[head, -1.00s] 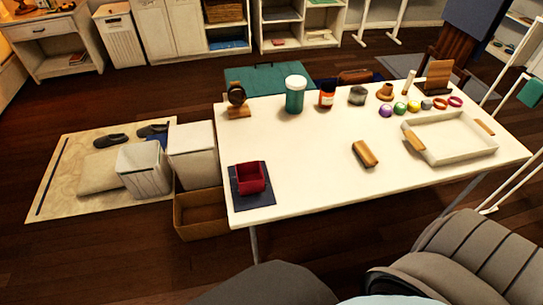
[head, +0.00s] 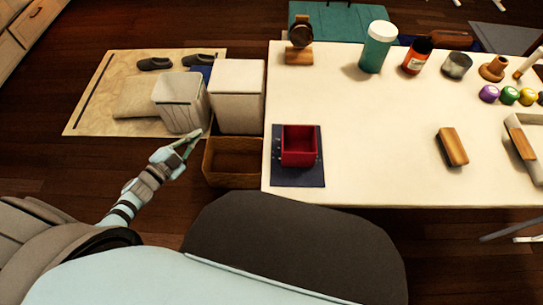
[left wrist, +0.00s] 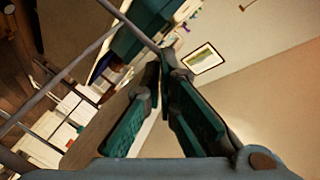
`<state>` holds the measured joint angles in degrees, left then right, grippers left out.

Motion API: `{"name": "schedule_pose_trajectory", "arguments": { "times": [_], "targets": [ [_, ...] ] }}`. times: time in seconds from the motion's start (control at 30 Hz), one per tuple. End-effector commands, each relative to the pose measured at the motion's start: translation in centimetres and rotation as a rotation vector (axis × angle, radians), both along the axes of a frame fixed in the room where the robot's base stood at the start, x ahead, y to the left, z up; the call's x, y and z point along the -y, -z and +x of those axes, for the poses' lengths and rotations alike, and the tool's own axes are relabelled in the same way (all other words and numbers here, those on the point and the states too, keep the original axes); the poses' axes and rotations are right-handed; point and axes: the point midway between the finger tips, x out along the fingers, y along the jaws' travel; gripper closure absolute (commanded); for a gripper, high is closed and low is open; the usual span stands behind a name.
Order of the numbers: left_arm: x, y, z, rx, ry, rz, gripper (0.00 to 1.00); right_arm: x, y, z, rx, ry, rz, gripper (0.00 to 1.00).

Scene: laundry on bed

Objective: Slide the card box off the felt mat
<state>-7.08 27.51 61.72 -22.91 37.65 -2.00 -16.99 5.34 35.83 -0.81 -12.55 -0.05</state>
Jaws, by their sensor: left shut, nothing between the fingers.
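A small red open-topped card box (head: 299,146) sits on the dark felt mat (head: 298,180) at the table's left end in the head view. The mat shows around the box, mostly on the near side. My left gripper (head: 193,138) is left of the table, over the floor and baskets, apart from the box and mat. Its fingers are shut and empty; they also show in the left wrist view (left wrist: 160,80), where neither box nor mat can be seen. My right gripper is out of view.
The white table (head: 390,180) is clear right of the mat up to a wooden block (head: 452,147). Bottles and small items stand along its back. A brown bin (head: 232,180), a white bin (head: 238,85) and a pale basket (head: 180,100) stand left of the table.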

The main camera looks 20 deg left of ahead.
Motion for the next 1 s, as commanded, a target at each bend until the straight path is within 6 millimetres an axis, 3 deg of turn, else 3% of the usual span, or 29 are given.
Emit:
{"name": "schedule_pose_trajectory", "arguments": {
  "times": [0.03,0.1,0.2,0.27,0.47,0.8,1.0],
  "targets": [
    [2.5,-2.6,1.6,0.224,0.245,0.122,1.0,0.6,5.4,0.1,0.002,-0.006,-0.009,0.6],
    [6.6,-7.2,-0.2,0.452,0.584,0.275,1.0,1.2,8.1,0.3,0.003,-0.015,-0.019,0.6],
    [9.4,-9.4,-4.3,0.607,0.911,0.416,1.0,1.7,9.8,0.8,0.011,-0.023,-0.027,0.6],
    [10.0,-9.9,-5.7,0.641,1.009,0.457,1.0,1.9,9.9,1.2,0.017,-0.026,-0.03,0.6],
    [12.3,-10.7,-5.9,0.657,1.048,0.469,1.0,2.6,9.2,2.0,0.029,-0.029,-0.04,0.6],
    [19.3,-10.7,-4.0,0.656,1.039,0.465,1.0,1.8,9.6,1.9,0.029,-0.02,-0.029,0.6],
    [22.5,-10.7,-3.2,0.654,1.039,0.466,1.0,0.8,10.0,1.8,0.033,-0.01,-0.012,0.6]
  ]
}}
